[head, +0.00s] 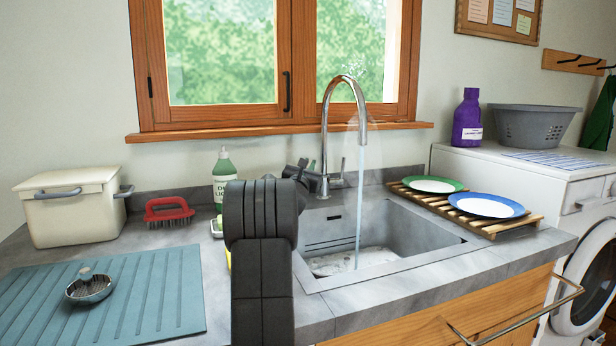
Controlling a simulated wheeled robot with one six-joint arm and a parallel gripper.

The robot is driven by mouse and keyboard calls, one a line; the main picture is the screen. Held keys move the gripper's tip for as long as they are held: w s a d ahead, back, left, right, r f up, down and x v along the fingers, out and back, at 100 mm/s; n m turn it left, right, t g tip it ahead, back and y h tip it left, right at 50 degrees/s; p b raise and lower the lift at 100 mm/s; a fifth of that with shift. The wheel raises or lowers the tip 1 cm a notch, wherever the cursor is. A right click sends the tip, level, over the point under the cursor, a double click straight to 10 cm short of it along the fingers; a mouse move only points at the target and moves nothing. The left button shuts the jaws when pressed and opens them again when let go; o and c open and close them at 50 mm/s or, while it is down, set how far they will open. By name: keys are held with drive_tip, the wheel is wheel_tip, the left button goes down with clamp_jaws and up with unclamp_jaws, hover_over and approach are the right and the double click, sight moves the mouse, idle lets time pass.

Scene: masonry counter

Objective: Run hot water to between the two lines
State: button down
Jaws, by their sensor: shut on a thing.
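The chrome tap (325,120) stands behind the sink (395,228), and a stream of water (360,190) runs from its spout into the basin. Faint steam shows around the spout. Two dark lines (330,243) run along the sink's back inner wall, below a small dark slot. Pale, whitish water (350,261) lies low in the basin, below the lines as far as I can see.
A wooden rack (480,222) with two plates is right of the sink. My arm stands over the counter's front.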

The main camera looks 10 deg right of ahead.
idle(0.4)
drive_tip(key=c, duration=1.5)
unclamp_jaws()
drive_tip(key=shift+s, duration=0.1)
drive_tip(key=shift+s+f, duration=0.1)
drive_tip(key=shift+s, duration=0.05)
drive_tip(key=s+a, duration=0.2)
drive_tip(key=s, duration=0.2)
drive_tip(key=s+a+b, duration=0.1)
drive_tip(key=s, duration=0.2)
drive_tip(key=s+a, duration=0.2)
drive_tip(key=s, duration=0.2)
drive_tip(key=shift+s+a+f, duration=0.1)
drive_tip(key=shift+s+a, duration=0.2)
drive_tip(key=shift+c, duration=0.2)
